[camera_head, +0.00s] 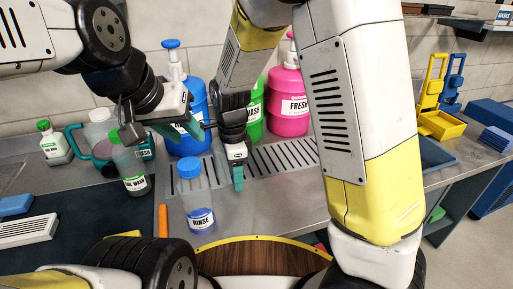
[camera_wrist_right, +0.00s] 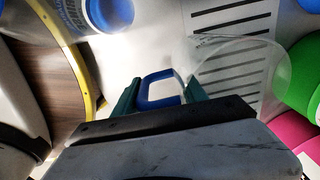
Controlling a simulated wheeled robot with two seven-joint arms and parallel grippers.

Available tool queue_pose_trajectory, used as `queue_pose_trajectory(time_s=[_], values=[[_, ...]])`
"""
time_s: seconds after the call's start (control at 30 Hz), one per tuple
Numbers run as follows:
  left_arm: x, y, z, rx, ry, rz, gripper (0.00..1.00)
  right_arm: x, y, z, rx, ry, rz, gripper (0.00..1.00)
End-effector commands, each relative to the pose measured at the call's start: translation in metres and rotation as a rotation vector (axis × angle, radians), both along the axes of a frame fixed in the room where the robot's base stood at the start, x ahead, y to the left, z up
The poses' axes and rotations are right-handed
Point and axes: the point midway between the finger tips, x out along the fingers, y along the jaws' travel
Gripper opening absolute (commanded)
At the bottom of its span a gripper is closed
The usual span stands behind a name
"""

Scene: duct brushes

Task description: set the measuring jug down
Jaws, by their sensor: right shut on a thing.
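The measuring jug (camera_wrist_right: 240,68) is clear and has a blue handle (camera_wrist_right: 160,88). In the right wrist view my right gripper (camera_wrist_right: 160,95) has its teal fingers on either side of the handle and is shut on it. The jug's body is to the right of the fingers, over the slotted drain strip (camera_wrist_right: 235,30). In the head view my right gripper (camera_head: 238,178) points down by the drain strip, and I cannot make out the jug there. Whether its base touches the counter is unclear. My left gripper (camera_head: 165,125) is above a green-capped bottle (camera_head: 133,172); its opening is unclear.
A blue-capped rinse bottle (camera_head: 195,200) stands left of my right gripper. Blue (camera_head: 188,135), green (camera_head: 255,112) and pink (camera_head: 288,110) pump bottles stand behind. A wooden disc with a yellow rim (camera_head: 262,240) is in front. Part of the drain strip (camera_head: 285,158) is clear.

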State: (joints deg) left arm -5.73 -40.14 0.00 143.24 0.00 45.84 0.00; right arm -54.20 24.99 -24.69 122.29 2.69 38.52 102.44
Motion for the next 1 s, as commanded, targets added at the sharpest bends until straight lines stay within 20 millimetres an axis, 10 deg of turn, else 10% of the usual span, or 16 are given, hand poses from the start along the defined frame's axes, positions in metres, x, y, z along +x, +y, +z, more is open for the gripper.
queue_pose_trajectory(time_s=[0.43,1.0], values=[[0.000,0.000,0.000,0.000,0.000,0.000,0.36,0.096,-0.060,-0.011,0.000,0.000,-0.004,0.00],[0.000,0.000,0.000,0.000,0.000,0.000,0.36,0.120,-0.075,-0.047,-0.002,0.003,0.000,0.00]])
